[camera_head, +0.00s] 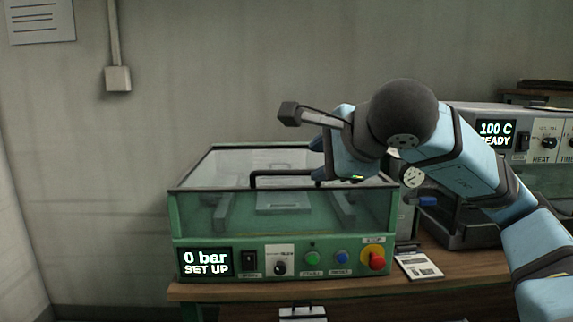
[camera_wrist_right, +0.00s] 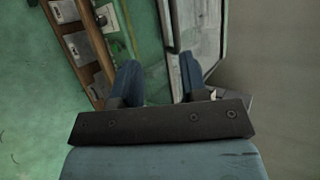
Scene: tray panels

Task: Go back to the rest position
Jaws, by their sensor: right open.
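My right arm comes in from the right in the head view. Its gripper (camera_head: 318,159) is at the right part of the green machine's clear lid, with dark blue fingertips apart and nothing seen between them. In the right wrist view the two blue fingers (camera_wrist_right: 160,75) are spread, with the green machine beyond them. The green machine (camera_head: 215,226) stands on the bench with its clear lid down. The lid's black handle (camera_head: 280,174) is just left of and below my fingertips; I cannot tell whether they touch it. My left gripper is out of view.
The machine's display (camera_head: 205,262) reads "0 bar SET UP". A red stop knob (camera_head: 377,262) and buttons line its front. A printed card (camera_head: 418,265) lies on the wooden bench (camera_head: 440,284). A grey heating unit (camera_head: 480,108) reading "100 C READY" stands at right. The left side is clear.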

